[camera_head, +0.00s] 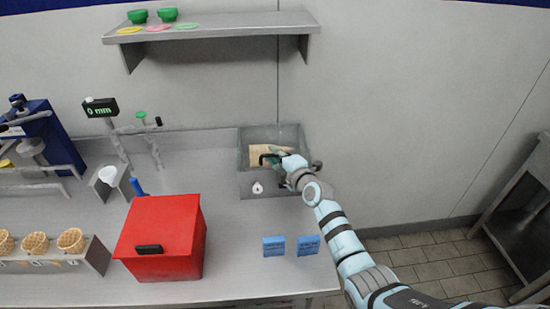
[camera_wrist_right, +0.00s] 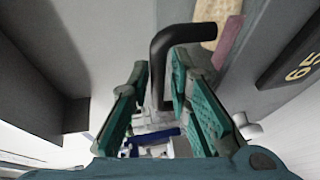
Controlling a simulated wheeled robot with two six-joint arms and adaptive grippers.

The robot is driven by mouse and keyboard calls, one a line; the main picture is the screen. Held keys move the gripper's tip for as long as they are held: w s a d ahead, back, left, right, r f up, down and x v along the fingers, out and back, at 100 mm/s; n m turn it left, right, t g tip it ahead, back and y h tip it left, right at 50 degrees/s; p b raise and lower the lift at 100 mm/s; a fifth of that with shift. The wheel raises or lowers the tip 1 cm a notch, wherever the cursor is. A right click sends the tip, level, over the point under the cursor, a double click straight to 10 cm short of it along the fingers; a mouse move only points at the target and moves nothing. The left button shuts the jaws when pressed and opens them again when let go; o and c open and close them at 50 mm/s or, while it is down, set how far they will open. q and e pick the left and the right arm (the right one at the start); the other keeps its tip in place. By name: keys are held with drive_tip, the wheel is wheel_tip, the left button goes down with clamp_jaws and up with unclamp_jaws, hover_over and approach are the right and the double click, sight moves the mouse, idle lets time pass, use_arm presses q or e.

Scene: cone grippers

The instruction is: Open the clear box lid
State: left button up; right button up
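The box (camera_head: 243,180) is a grey bin set at the back right of the counter, with a tan item (camera_head: 258,149) visible inside. A black bent handle (camera_head: 267,155) shows over it, and also in the right wrist view (camera_wrist_right: 168,40). The clear lid itself is hard to make out, so I cannot tell its exact position. My right gripper (camera_head: 282,157) is at the handle. In the right wrist view the gripper (camera_wrist_right: 158,80) has its green fingers apart, with the handle's lower end between them, closer to the right finger. My left gripper is not in view.
A red box (camera_head: 170,225) with a black handle stands front left of the bin. Two blue blocks (camera_head: 290,245) sit near the front right. Waffle cones (camera_head: 36,243) stand in a holder at left. A shelf (camera_head: 235,25) hangs above.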

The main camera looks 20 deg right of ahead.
drive_tip(key=shift+s+r, duration=0.1)
drive_tip(key=shift+r, duration=0.05)
clamp_jaws()
drive_tip(key=shift+w+r, duration=0.2)
drive_tip(key=shift+r, duration=0.45)
drive_tip(key=w+r, duration=0.3)
drive_tip(key=r, duration=0.2)
drive_tip(key=w+d+r+g, duration=0.1)
drive_tip(key=w+r, duration=0.1)
drive_tip(key=r, duration=0.4)
drive_tip(key=shift+w+d+p, duration=0.25)
drive_tip(key=shift+w+p, duration=0.15)
drive_tip(key=shift+r, duration=0.1)
